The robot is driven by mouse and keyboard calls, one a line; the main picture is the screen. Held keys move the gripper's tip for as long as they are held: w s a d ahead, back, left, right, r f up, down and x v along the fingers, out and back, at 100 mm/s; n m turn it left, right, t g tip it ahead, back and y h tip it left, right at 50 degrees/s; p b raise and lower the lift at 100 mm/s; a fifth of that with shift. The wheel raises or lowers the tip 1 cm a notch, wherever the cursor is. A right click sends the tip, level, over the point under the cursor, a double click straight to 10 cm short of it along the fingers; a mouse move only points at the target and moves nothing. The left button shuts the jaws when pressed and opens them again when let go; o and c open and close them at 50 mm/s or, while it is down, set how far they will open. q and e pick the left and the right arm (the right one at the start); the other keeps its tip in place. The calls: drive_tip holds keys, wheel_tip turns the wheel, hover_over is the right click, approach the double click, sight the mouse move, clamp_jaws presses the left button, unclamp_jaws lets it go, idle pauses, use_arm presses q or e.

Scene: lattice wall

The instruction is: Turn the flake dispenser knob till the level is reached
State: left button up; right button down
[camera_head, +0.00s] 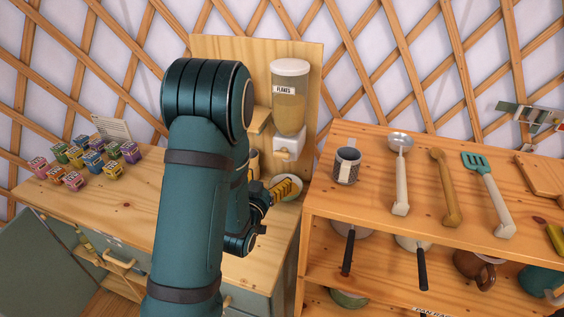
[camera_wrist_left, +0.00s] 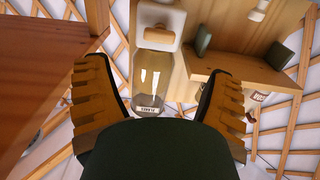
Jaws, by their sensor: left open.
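The flake dispenser (camera_head: 288,103) is a clear container of tan flakes with a white lid and a "FLAKES" label, mounted on a wooden back panel. Its white lower housing (camera_head: 288,142) carries a small knob (camera_head: 286,155). A pale bowl (camera_head: 291,186) stands below it, partly hidden by my left gripper (camera_head: 282,188), so its contents are unclear. My left gripper is low in front of the bowl, below the knob. In the left wrist view the dispenser (camera_wrist_left: 150,75) appears upside down between the open, empty fingers (camera_wrist_left: 160,78). My right gripper is not in view.
A small wooden shelf (camera_head: 258,121) is left of the dispenser.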

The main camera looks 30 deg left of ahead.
sight(281, 157)
use_arm(q)
drive_tip(key=p+x, duration=0.1)
drive_tip(key=x, duration=1)
drive_tip(key=shift+d+p, duration=0.1)
drive_tip(key=shift+p, duration=0.3)
drive_tip(key=shift+s, duration=0.1)
drive_tip(key=c, duration=1.2)
